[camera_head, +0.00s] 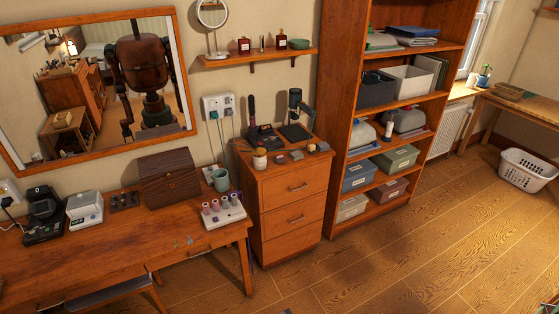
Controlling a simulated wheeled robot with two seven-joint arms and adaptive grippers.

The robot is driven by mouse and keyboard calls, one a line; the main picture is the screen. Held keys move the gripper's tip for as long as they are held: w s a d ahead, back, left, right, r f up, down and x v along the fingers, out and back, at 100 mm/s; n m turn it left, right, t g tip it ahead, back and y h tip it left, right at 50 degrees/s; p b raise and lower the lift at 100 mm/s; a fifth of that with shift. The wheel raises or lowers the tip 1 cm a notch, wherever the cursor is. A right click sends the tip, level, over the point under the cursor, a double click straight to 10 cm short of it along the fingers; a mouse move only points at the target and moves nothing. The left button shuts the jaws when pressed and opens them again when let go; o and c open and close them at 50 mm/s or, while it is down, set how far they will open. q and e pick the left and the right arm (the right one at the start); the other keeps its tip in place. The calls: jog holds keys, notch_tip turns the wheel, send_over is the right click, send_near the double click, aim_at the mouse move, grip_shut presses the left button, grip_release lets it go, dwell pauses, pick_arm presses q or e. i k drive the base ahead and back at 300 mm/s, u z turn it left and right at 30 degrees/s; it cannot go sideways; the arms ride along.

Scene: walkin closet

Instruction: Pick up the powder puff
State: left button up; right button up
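I cannot pick out the powder puff with certainty. Several small items stand on the wooden drawer cabinet (291,208). Among them are a small pale round pot (260,162) at its front left, a flat reddish-grey item (281,158), a small grey block (296,155) and small dark round items (312,148) near the right edge. Any of these is too small to name surely. Neither of my grippers shows directly in the head view. A dark sliver at the bottom right corner is too cut off to identify.
A tall shelf (340,95) stands right of the cabinet. A laundry basket (526,170) is far right. The floor (420,245) is clear.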

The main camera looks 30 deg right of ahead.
aim_at(280, 159)
jog(key=z, duration=2.05)
jog(key=i, duration=2.9)
jog(key=u, duration=2.1)
